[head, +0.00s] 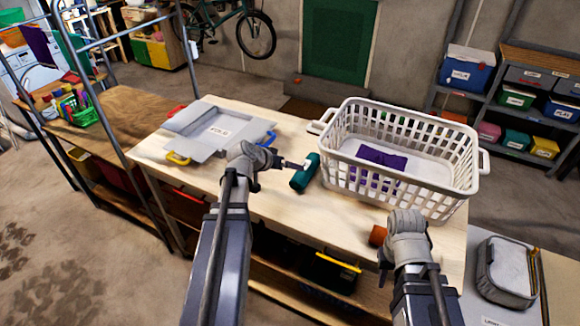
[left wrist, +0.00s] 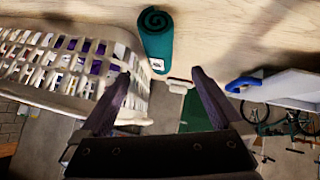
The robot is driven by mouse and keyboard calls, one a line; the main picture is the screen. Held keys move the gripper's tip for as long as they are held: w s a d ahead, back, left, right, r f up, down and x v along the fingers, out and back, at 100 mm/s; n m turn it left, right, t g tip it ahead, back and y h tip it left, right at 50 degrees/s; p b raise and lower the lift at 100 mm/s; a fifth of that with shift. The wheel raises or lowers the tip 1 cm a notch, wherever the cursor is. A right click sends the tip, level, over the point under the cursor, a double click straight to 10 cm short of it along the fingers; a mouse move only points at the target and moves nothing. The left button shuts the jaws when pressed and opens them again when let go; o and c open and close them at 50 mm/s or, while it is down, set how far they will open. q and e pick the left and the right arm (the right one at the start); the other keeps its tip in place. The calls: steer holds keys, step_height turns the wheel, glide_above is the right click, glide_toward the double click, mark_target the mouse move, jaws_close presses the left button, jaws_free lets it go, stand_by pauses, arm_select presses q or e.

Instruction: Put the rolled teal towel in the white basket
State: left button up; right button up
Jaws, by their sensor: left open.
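The rolled teal towel (head: 304,173) lies on the light wooden table, just left of the white basket (head: 470,185). In the left wrist view the towel (left wrist: 158,42) shows its spiral end and a small white tag. My left gripper (head: 290,165) is beside the towel in the head view. In the left wrist view my left gripper (left wrist: 162,80) is open with nothing between its fingers, and the towel is ahead of it. My right gripper (head: 384,272) hangs low at the table's front edge; its fingers are too hidden to tell their state.
A purple cloth (head: 382,157) lies in the basket. A grey tray-like item (head: 212,130) with coloured handles is on the table's left. An orange object (head: 378,235) sits by my right wrist. A grey pouch (head: 505,270) is at the right. The table between tray and towel is clear.

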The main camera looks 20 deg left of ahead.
arm_select(q)
steer(key=s+d+f+m+g, duration=0.1)
steer(key=s+d, duration=0.1)
steer(key=d, duration=0.3)
steer(key=s+d+f+m+g, duration=0.1)
steer(key=s+d+f+g, duration=0.1)
steer(key=d, duration=0.4)
steer(key=s+d+f+g, duration=0.1)
steer(key=s+d+g, duration=0.1)
steer(key=d, duration=0.3)
steer(key=shift+s+d+f+m, duration=0.25)
steer(key=shift+d+f+m, duration=0.1)
steer(key=shift+f+m, duration=0.05)
steer(key=s+d, duration=0.2)
steer(key=s+d+f+g, duration=0.1)
steer(key=s+d, duration=0.1)
steer(key=s+d+m+g, duration=0.1)
steer(key=s+d, duration=0.1)
steer(key=shift+f+y, duration=0.35)
steer(key=shift+y, duration=0.05)
steer(key=s+d+m+g+y, duration=0.1)
steer(key=s+d+g+y, duration=0.1)
steer(key=s, duration=0.6)
steer(key=shift+d+f+y, duration=0.2)
steer(key=shift+d+y, duration=0.5)
steer(key=shift+d, duration=0.35)
